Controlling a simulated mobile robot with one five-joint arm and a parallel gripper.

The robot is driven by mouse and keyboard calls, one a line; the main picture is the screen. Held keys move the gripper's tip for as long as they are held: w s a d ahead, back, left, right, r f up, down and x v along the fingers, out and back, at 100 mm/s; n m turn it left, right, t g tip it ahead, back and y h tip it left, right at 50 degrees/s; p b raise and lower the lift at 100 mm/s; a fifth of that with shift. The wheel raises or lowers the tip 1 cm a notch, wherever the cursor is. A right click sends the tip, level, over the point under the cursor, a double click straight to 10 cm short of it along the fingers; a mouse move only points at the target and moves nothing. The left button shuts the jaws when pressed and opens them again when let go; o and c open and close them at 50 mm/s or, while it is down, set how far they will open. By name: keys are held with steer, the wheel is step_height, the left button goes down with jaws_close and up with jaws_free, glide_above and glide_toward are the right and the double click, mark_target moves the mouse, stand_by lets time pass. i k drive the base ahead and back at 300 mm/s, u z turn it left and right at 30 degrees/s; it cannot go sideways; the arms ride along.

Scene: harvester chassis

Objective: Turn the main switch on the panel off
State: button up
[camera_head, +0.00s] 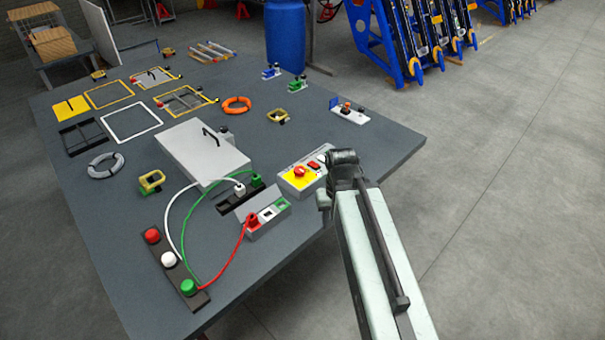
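The panel (287,184) is a small light-grey box near the right front edge of the dark table. On it a red mushroom button (300,171) sits on a yellow plate. Beside that, toward the back right, is a small red and dark rocker switch (314,164), which I take to be the main switch; its position is too small to tell. My arm reaches in from the lower right. My gripper (324,201) is at the panel's right side, close to it; I cannot tell if it touches. Its fingers are mostly hidden behind the arm's end.
The table (225,290) carries a white box with a black handle (203,154), and red, white and green cables with sockets left of the panel. An orange ring (237,106) and a small white fixture (349,116) lie behind.

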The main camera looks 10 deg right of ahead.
mark_target(300, 171)
steer(key=u, duration=2.2)
steer(key=k, duration=0.95)
steer(key=z, duration=1.6)
steer(key=i, duration=1)
steer(key=u, duration=0.05)
